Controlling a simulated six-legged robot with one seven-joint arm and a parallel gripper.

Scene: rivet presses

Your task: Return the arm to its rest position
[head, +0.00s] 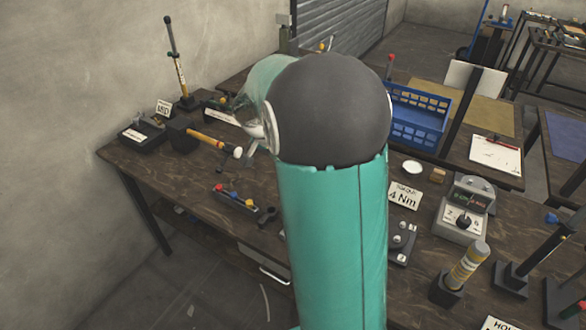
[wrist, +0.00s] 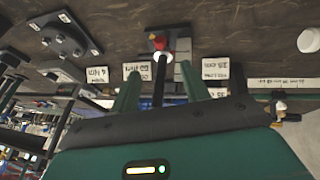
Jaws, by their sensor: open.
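My arm (head: 333,230), teal with a dark round joint, stands upright across the middle of the head view and hides part of the bench. My gripper is hidden there. In the wrist view my gripper (wrist: 160,72) shows two green fingers, spread apart. A dark rod with a pale ring (wrist: 160,62) shows in the gap between them, with a red part (wrist: 157,43) beyond it. I cannot tell how far these lie from the fingers. Nothing is visibly clamped.
The dark wooden workbench (head: 170,178) carries a yellow-handled hammer (head: 205,138), a gauge box (head: 465,210), a blue rack (head: 418,118) and a yellow-banded cylinder (head: 467,262). A tall rod tool (head: 178,65) stands at the back left. A grey wall (head: 90,70) borders the left.

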